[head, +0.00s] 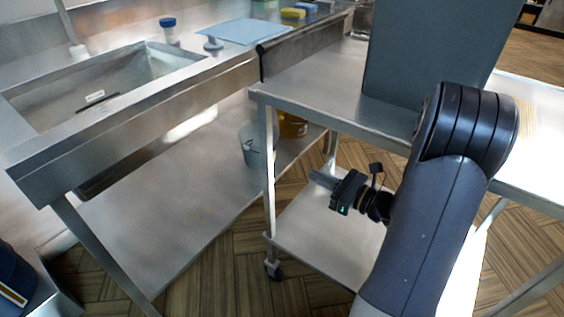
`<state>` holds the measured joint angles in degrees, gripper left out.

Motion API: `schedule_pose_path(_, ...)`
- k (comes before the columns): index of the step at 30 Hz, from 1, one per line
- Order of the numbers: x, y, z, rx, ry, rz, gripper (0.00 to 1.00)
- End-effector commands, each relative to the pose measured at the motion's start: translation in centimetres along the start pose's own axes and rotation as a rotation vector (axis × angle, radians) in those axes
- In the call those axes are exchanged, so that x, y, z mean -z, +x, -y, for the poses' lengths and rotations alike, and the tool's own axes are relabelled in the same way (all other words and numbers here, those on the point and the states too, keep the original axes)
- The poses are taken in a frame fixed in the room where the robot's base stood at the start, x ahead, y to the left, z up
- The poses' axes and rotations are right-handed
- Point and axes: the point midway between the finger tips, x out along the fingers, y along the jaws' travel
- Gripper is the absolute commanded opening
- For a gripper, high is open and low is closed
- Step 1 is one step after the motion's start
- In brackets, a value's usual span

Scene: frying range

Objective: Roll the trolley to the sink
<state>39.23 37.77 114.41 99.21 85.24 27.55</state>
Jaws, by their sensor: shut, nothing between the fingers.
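The trolley (330,105) is a steel cart with an upper top, a lower shelf (310,245) and caster wheels. It stands at the right, its near left corner close to the front edge of the sink counter. The sink (110,88) is a steel basin set into the counter at the left. My gripper (320,179) is shut and empty. It shows in front of the trolley, between the heights of its top and its lower shelf, pointing left. I cannot tell whether it touches the trolley. My arm hides the trolley's right middle part.
A tall grey container (430,45) stands on the trolley. The counter holds a blue board (235,31), a blue-capped bottle (169,30) and sponges (293,13). A grey bucket (252,147) and a yellow container (293,126) are on the undershelf. Wood floor (240,270) shows between counter and trolley.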

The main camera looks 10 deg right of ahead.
Motion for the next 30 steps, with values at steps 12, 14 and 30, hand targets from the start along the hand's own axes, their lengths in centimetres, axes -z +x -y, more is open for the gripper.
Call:
schedule_pose_path(12,0.2,7.7,-0.2,-0.006,-0.003,0.000,0.00)
schedule_pose_path(14,0.2,8.7,-0.1,-0.006,-0.004,0.000,0.00)
schedule_pose_path(30,0.0,11.4,-0.1,-0.001,-0.002,-0.001,0.00)
